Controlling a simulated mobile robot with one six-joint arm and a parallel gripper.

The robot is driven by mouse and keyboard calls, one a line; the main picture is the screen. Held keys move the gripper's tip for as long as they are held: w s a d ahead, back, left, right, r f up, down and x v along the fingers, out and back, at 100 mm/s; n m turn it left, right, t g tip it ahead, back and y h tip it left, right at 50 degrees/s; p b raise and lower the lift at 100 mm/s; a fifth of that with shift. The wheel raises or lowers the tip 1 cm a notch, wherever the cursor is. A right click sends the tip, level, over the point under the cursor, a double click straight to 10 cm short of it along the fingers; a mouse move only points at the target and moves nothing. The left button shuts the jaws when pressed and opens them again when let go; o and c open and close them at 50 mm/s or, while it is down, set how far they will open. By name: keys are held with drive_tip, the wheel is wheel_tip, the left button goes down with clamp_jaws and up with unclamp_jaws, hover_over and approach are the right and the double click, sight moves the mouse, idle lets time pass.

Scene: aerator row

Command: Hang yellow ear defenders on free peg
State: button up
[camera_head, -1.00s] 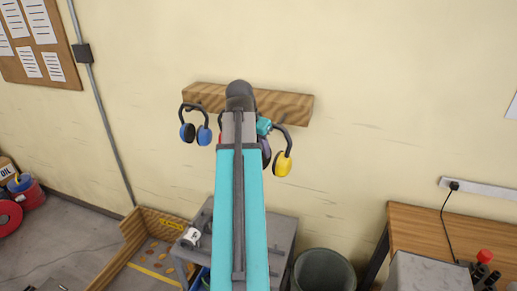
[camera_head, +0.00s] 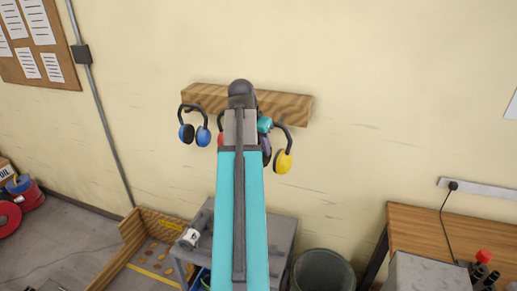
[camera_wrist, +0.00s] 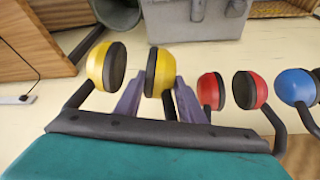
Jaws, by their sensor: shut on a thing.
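The yellow ear defenders (camera_head: 283,162) are in front of the wall at the right part of the wooden peg board (camera_head: 298,106), with their dark band above the cups. Both yellow cups (camera_wrist: 97,66) show in the wrist view. My gripper (camera_wrist: 158,80) is shut on these ear defenders, its purple fingers beside the cups. In the head view my arm hides most of the gripper and the board's middle. I cannot tell whether the band touches a peg; the free peg is not clearly visible.
Blue ear defenders (camera_head: 187,133) hang at the board's left end. Red ear defenders (camera_wrist: 211,90) are between blue and yellow, mostly hidden in the head view. A grey table (camera_head: 283,232), a bin (camera_head: 322,270) and a wooden bench (camera_head: 440,228) stand below.

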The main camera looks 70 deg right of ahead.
drive_tip(key=d+f, duration=0.2)
drive_tip(key=d, duration=0.7)
drive_tip(key=shift+w+d+b, duration=0.15)
drive_tip(key=shift+w+b, duration=0.1)
drive_tip(key=shift+b, duration=0.05)
idle(1.4)
idle(0.7)
drive_tip(key=o, duration=1.4)
drive_tip(key=shift+f, duration=0.1)
